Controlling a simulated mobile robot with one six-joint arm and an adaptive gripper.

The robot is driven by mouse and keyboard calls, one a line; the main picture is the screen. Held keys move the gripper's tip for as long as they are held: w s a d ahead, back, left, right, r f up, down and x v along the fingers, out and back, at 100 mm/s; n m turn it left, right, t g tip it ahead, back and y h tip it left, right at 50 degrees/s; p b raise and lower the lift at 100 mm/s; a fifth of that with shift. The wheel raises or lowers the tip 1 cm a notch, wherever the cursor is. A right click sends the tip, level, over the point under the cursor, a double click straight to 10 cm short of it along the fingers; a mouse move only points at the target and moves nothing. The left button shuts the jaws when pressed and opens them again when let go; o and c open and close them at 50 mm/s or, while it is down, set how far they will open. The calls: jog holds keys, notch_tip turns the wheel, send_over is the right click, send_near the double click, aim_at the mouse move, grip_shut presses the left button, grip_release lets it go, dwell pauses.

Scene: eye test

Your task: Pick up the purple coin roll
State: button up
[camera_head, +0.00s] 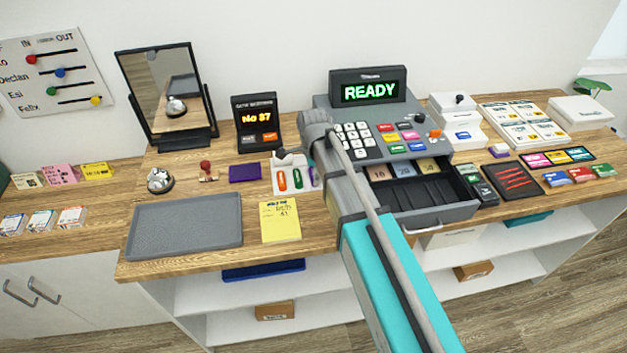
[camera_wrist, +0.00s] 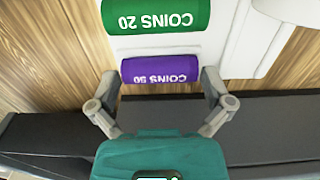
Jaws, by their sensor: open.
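The purple coin roll (camera_wrist: 160,70), marked COINS 50, lies in a white coin tray (camera_wrist: 232,45) in the wrist view. My gripper (camera_wrist: 158,82) is open there, with one fingertip near each end of the roll and nothing held. I cannot tell how far above the roll the fingertips are. In the head view the purple roll (camera_head: 313,176) is the rightmost in the tray (camera_head: 277,190), close beside my arm. My fingers are not clear in that view.
A green coin roll (camera_wrist: 155,15) lies just beyond the purple one, and an orange roll (camera_head: 282,180) is further left. The cash register (camera_head: 325,102) with its open drawer (camera_head: 437,215) stands to the right. A yellow notepad (camera_head: 280,222) lies in front of the tray.

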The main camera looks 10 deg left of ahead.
jog(key=shift+c, duration=0.3)
dwell(0.4)
jog(key=c, duration=0.8)
jog(key=shift+r, duration=0.1)
notch_tip(320, 180, up, 3)
jog(key=p, duration=0.3)
jog(key=s+d+r+p, duration=0.1)
jog(key=s+r+p, duration=0.2)
jog(key=s, duration=0.1)
jog(key=s+d+r+p, duration=0.2)
jog(key=s+r+p, duration=0.1)
jog(key=s, duration=0.1)
jog(key=s+d+r+p, duration=0.2)
jog(key=s+r+p, duration=0.1)
jog(key=s+p, duration=0.1)
jog(key=shift+s+d+r, duration=0.1)
jog(key=shift+s+r, duration=0.2)
jog(key=shift+s, duration=0.2)
